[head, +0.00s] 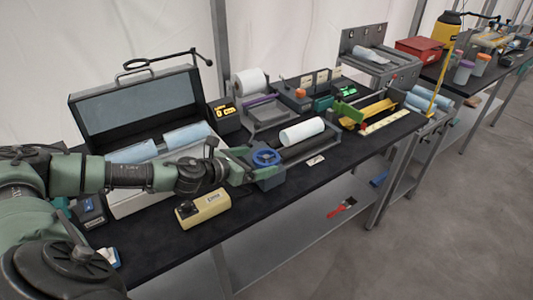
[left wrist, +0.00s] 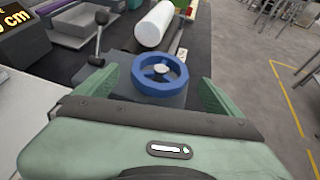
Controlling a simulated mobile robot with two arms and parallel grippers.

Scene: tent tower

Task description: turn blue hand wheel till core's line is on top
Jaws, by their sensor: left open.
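The blue hand wheel (head: 266,157) is mounted on the near end of a grey device on the black table. It also shows in the left wrist view (left wrist: 140,72), with a pale hub. A white core (head: 302,132) lies across the device behind the wheel and shows in the left wrist view too (left wrist: 154,25). I cannot make out a line on it. My left gripper (head: 244,163) is open at the wheel. In the left wrist view its green fingers (left wrist: 155,86) stand on either side of the wheel, with nothing seen clamped. My right gripper is out of view.
A beige box (head: 203,208) sits near the table's front edge. An open grey case (head: 138,104) with blue rolls stands behind my left arm. A lever with a dark knob (left wrist: 101,28) rises left of the wheel. A display box (head: 224,115) stands behind.

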